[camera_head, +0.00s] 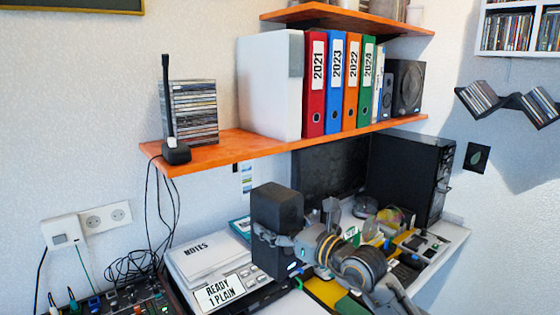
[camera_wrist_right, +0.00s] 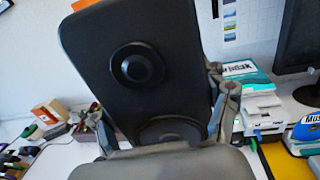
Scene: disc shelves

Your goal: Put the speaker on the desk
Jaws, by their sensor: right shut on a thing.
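A black speaker (camera_head: 277,205) is held upright by my right gripper (camera_head: 282,240) above the desk (camera_head: 455,236), in front of the monitor. In the wrist view the speaker (camera_wrist_right: 150,62) shows its round drivers, with the gripper's two fingers (camera_wrist_right: 163,112) closed on its sides. Its underside is hidden, so I cannot tell its exact height above the desk. A second dark speaker (camera_head: 406,88) stands at the right end of the orange shelf. My left gripper is not in view.
The orange shelf (camera_head: 230,150) with binders (camera_head: 315,85) hangs above. A notes stack (camera_head: 203,256) and a mixer (camera_head: 130,300) lie left of the held speaker. A monitor (camera_head: 330,168) and black computer case (camera_head: 410,175) stand behind. The desk's right part is cluttered.

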